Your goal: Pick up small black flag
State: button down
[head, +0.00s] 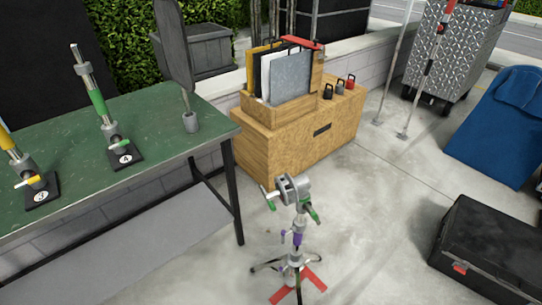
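Two things could be the small black flag, and I cannot tell which one is meant. A dark panel (174,45) stands upright at the back right of the green table (165,115), its short rod (186,101) standing in a grey cup (191,123). A black panel edge (257,77) also shows in the wooden rack (277,112), between a yellow panel (249,68) and a white panel (266,77); most of it is hidden. My gripper is not in view.
A stand (296,190) with green and white handles stands on a red floor mark (312,277), in front of the wooden cabinet (283,155). Two short posts (97,100) are on the table. A black case (495,255) lies right. Concrete floor (370,210) is clear between.

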aim_at(168, 15)
jog(key=i+j+z, duration=0.3)
jog(key=j, duration=0.4)
jog(key=i+j+z, duration=0.15)
jog(key=i+j, duration=0.15)
